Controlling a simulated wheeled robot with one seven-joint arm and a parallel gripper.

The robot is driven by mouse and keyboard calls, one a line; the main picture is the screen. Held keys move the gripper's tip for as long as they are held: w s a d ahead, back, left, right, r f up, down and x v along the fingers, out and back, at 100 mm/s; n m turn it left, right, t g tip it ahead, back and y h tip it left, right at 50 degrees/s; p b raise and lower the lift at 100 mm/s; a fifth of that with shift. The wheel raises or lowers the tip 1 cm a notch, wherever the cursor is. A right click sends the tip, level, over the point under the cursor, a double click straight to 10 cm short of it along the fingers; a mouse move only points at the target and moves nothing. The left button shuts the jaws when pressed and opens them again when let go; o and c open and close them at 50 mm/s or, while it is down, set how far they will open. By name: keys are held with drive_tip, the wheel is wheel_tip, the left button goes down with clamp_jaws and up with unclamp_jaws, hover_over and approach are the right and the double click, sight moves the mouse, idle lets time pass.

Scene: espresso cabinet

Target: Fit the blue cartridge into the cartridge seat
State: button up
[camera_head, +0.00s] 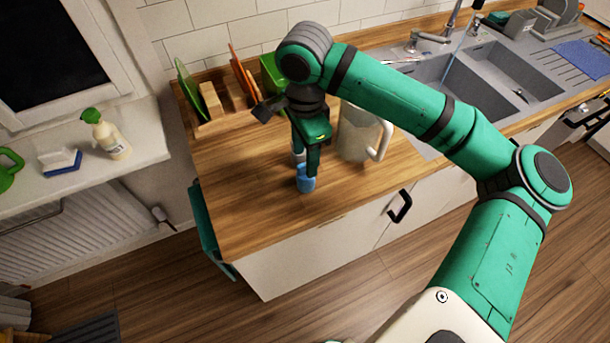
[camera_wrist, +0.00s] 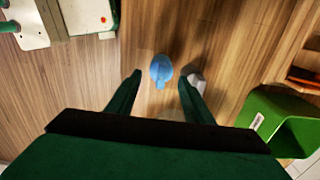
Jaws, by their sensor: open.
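The blue cartridge (camera_head: 305,184) stands on the wooden counter near its front edge. In the wrist view it (camera_wrist: 160,68) shows just beyond and between my fingertips. My gripper (camera_head: 305,166) points down over the cartridge, with its fingers apart and not closed on it. In the wrist view both dark green fingers (camera_wrist: 160,80) are spread. A small white-grey piece (camera_wrist: 196,82) shows beside the right finger; I cannot tell what it is. A white pitcher (camera_head: 357,135) stands to the right of my gripper. I cannot make out the cartridge seat.
A wooden rack (camera_head: 212,118) with boards stands at the back left of the counter. A green container (camera_wrist: 290,120) is behind my gripper. The sink (camera_head: 455,85) lies to the right. The counter's front left area is clear.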

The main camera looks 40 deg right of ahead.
drive_tip(key=shift+d+f, duration=0.2)
drive_tip(key=shift+f, duration=3.05)
drive_tip(key=shift+c, duration=0.6)
drive_tip(key=c, duration=0.8)
drive_tip(key=shift+c, duration=0.2)
drive_tip(key=shift+w+r, duration=0.1)
drive_tip(key=shift+r, duration=0.1)
